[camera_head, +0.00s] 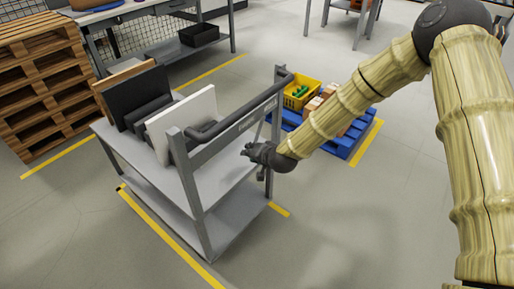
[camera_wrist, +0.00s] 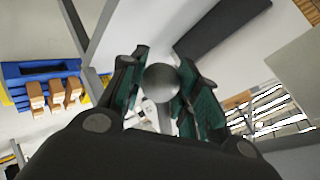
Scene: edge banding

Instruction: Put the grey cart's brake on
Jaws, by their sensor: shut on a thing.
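The grey cart (camera_head: 170,190) stands at the left centre of the head view, with a dark push handle (camera_head: 240,118) along its near end. My gripper (camera_head: 255,152) is at that end, below the handle and beside the right upright. In the wrist view my gripper (camera_wrist: 163,76) has its two green-padded fingers on either side of a dark grey ball knob (camera_wrist: 162,82), and is shut on it. A pale stem (camera_wrist: 164,118) shows below the knob. The knob is hidden behind my gripper in the head view.
Dark and white panels (camera_head: 183,122) stand on the cart's top. A blue pallet (camera_head: 345,147) with a yellow crate (camera_head: 302,93) and cartons lies just behind my forearm. Wooden pallets (camera_head: 40,80) are stacked at far left. The floor in front is clear.

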